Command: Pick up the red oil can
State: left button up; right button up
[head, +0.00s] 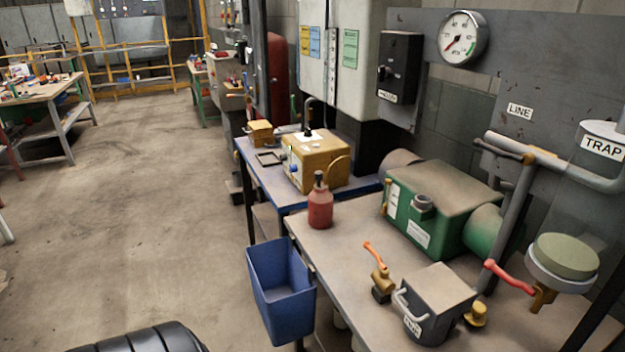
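The red oil can (320,208) stands upright on the near workbench (345,262), close to its far left corner. It is a small red bottle with a dark cap and spout on top. It is in front of the yellow box and left of the green machine, apart from both. Neither of my grippers shows in the head view.
A green machine (440,212), a grey box (434,303) and a small brass valve with an orange handle (379,272) crowd the bench's right side. A blue bin (281,290) hangs at its left edge. A yellow box (316,161) sits behind. The floor (150,220) at left is clear.

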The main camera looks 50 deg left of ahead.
aim_at(320, 201)
jog(key=u, duration=1.55)
